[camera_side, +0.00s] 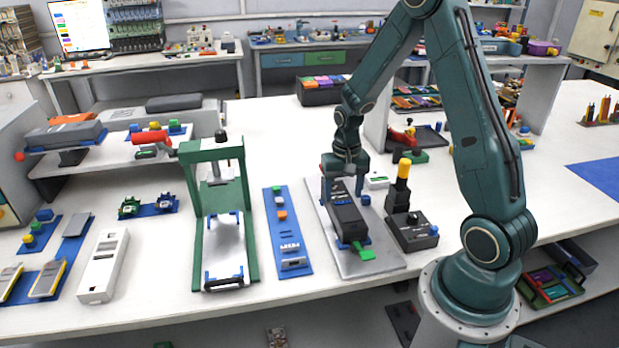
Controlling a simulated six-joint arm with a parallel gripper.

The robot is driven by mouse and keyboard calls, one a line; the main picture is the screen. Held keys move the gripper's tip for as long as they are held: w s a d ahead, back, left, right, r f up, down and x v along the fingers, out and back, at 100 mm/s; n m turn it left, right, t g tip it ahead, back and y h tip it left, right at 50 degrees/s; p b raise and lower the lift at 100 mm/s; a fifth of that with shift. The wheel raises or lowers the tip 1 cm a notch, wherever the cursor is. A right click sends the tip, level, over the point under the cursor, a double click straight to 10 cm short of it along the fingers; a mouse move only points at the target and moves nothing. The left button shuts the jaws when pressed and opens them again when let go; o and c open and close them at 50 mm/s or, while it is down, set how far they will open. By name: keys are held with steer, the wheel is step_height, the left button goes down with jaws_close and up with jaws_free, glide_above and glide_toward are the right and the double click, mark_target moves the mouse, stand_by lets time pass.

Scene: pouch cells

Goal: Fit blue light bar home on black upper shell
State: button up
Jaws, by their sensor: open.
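The black upper shell (348,222) lies lengthwise on a grey metal plate (385,262), with a green tab (362,253) at its near end. My gripper (343,186) is open, pointing down over the shell's far end; it hides that end, and I cannot tell whether it touches. A small blue piece (365,200) shows just right of the shell, close to the gripper. It may be the blue light bar, but it is too small to tell. I cannot make out a bar seated in the shell.
A blue strip (287,235) with small parts lies left of the plate. Farther left stands a green press frame (188,220). A black box with a yellow-topped post (412,232) stands close on the right. White table is clear behind the strip.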

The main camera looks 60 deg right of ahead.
mark_target(343, 201)
step_height(343, 201, up, 13)
stand_by(0.6)
steer(key=shift+f, duration=0.1)
stand_by(1.0)
steer(key=s+a+r+n+t, duration=0.2)
steer(key=s+a+r+n, duration=0.2)
steer(key=s+a, duration=0.4)
steer(key=s+a+r+n+t, duration=0.3)
steer(key=s+a+r+n, duration=0.2)
steer(key=s+a+r, duration=0.2)
steer(key=shift+s+a+r+t, duration=0.15)
steer(key=shift+s+a+t, duration=0.25)
steer(key=shift+a, duration=0.5)
